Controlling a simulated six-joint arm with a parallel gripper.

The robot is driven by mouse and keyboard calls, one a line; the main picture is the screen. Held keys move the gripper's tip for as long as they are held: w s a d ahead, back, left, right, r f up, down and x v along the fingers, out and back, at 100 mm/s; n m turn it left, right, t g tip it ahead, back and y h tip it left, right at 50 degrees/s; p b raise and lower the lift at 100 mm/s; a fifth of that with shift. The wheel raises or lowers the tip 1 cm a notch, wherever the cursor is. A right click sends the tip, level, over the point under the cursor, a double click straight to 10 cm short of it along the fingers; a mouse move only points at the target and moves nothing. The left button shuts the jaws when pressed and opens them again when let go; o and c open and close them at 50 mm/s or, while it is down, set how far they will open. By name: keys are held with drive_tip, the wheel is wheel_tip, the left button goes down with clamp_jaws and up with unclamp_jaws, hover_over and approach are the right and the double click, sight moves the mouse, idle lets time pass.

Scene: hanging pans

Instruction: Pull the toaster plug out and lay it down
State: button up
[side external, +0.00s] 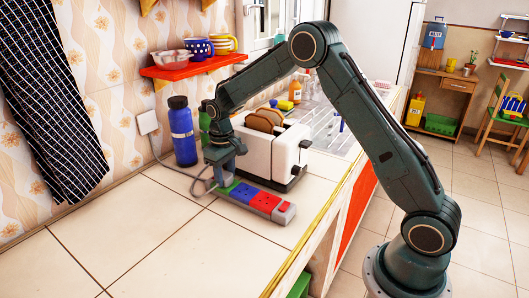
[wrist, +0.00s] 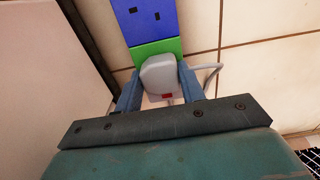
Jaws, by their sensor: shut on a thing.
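My gripper (side external: 222,172) points down at the near-wall end of the power strip (side external: 265,201), which has green, blue and red socket sections. In the wrist view its two blue fingers (wrist: 161,88) are shut on the light grey plug (wrist: 160,71), one on each side. The plug lies over the outer part of the green section (wrist: 155,47); whether its pins are in the socket cannot be seen. A grey cord (wrist: 207,68) curves out beside it. The white toaster (side external: 262,152), with bread in its slots, stands just behind the strip.
A blue bottle (side external: 182,135) stands left of the gripper by the wall, below a red shelf (side external: 185,67) with mugs. A white wall outlet (side external: 147,122) has a cord running down. The tiled counter (side external: 150,235) is clear at the front left.

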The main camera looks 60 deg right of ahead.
sight(225, 175)
drive_tip(key=shift+r, duration=0.25)
drive_tip(key=shift+r, duration=1.05)
drive_tip(key=shift+r, duration=0.35)
drive_tip(key=shift+r, duration=0.7)
drive_tip(key=shift+r, duration=0.35)
drive_tip(key=shift+r, duration=0.3)
